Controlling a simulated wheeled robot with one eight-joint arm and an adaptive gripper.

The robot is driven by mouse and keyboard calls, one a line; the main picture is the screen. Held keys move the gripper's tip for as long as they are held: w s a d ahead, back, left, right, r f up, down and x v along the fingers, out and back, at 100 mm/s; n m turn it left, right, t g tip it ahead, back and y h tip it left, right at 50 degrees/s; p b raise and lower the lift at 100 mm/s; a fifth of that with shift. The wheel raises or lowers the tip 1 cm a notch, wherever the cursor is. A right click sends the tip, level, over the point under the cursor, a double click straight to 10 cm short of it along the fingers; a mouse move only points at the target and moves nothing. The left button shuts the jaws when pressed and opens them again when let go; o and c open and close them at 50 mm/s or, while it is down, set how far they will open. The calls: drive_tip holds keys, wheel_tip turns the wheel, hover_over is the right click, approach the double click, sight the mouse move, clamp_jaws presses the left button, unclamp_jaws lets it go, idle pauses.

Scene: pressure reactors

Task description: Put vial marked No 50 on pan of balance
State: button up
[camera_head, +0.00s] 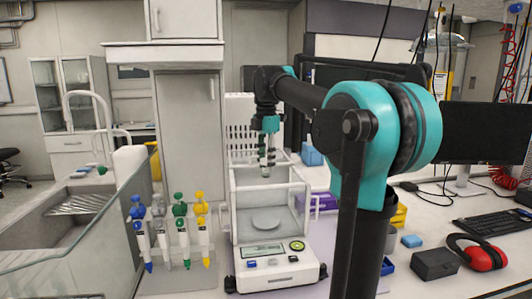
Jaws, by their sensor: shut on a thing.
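My gripper (267,155) points down, above the balance, and is shut on a small vial (265,171). Only a small part of the vial shows, and its marking is too small to read. The balance (277,274) is white with a clear-walled weighing chamber, a display and buttons on its front. Its round grey pan (266,223) shows inside the chamber and looks empty. The vial is apart from the pan, well above it, around the height of the chamber's top. I cannot tell whether it is inside the chamber walls.
A rack of several coloured pipettes (175,232) stands left of the balance. A purple box (323,201) is close behind its right side. Red ear muffs (484,254), a dark box (435,264) and a keyboard (490,221) lie on the right bench.

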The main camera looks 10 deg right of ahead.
wheel_tip(320, 180, down, 16)
drive_tip(key=shift+f, duration=0.1)
idle(0.9)
drive_tip(key=shift+f, duration=0.1)
idle(0.4)
drive_tip(key=o, duration=1.1)
drive_tip(key=shift+c, duration=0.2)
wheel_tip(320, 180, up, 24)
idle(0.6)
drive_tip(key=shift+s, duration=0.1)
